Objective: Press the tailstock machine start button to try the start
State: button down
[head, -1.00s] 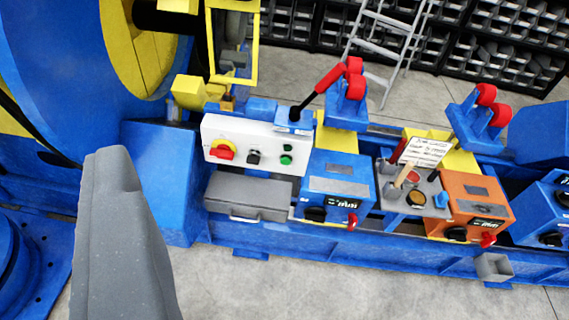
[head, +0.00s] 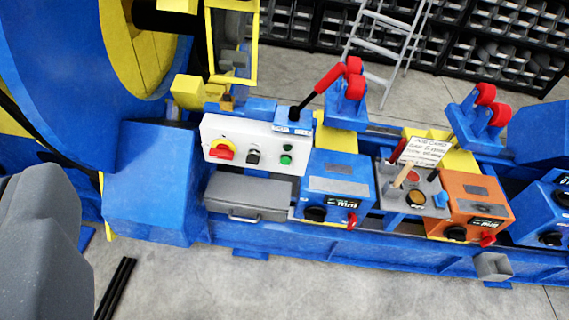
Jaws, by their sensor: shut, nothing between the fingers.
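A white control box (head: 232,130) stands left of centre on the blue machine frame. Its face carries a red and yellow rotary switch (head: 222,150), a black selector (head: 253,156) and, at the right, a small green upper control (head: 287,148) with a green button (head: 286,160) below it. I cannot read any label that names the tailstock start button. The box face is unobstructed. A grey part of my arm (head: 40,250) fills the lower left, well apart from the box. My gripper's fingers do not show.
A grey drawer box (head: 248,196) sits below the white box. Right of it are a red-handled lever (head: 322,84), a blue control unit (head: 338,180), a grey panel with a paper note (head: 424,151) and an orange unit (head: 477,196). Grey floor in front is mostly open.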

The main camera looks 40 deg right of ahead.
aim_at(283, 160)
jog(key=k, duration=1.35)
jog(key=z, duration=0.5)
jog(key=i, duration=1.95)
jog(key=u, duration=0.5)
